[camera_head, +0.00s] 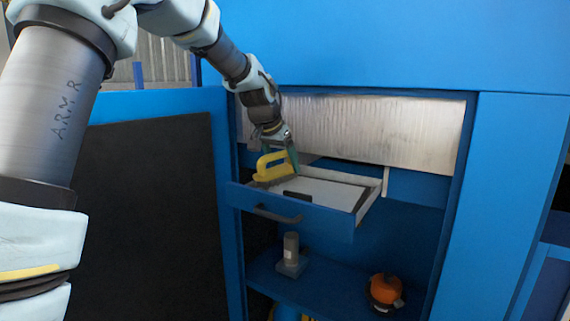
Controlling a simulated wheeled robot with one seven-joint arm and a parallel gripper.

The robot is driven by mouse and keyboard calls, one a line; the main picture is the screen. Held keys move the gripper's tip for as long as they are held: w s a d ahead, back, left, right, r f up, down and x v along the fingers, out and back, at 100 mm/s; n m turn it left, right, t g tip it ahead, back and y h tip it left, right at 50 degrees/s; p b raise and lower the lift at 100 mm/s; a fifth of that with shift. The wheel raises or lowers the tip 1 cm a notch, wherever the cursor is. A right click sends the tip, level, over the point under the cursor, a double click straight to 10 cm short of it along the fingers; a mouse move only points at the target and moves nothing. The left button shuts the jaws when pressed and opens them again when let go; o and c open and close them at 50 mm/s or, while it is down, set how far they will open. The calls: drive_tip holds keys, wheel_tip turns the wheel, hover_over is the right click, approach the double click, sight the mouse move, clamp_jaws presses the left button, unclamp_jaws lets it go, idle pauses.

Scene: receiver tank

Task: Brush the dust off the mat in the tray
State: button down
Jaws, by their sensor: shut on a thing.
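My gripper (283,155) is shut on a yellow handled tool (271,167), which looks like the brush. It holds the tool over the left part of an open blue tray (295,217). Any bristles are hidden, and I cannot tell whether the tool touches the mat. The pale grey mat (325,192) lies in the tray. A dark strip (297,197) shows at the tray's front, and a darker band lies along its right side. Dust on the mat is too small to make out.
Below the tray, a shelf (330,288) holds a grey cylinder on a square base (291,256) and an orange round object (385,288). Blue cabinet walls (510,190) flank the opening. A dark-panelled door (150,210) stands at left. A dark handle (277,214) juts from the tray front.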

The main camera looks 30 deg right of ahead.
sight(283, 151)
drive_tip(key=shift+r+p, duration=2.1)
drive_tip(key=shift+r, duration=1)
drive_tip(key=shift+r, duration=1.45)
drive_tip(key=shift+s+a, duration=0.1)
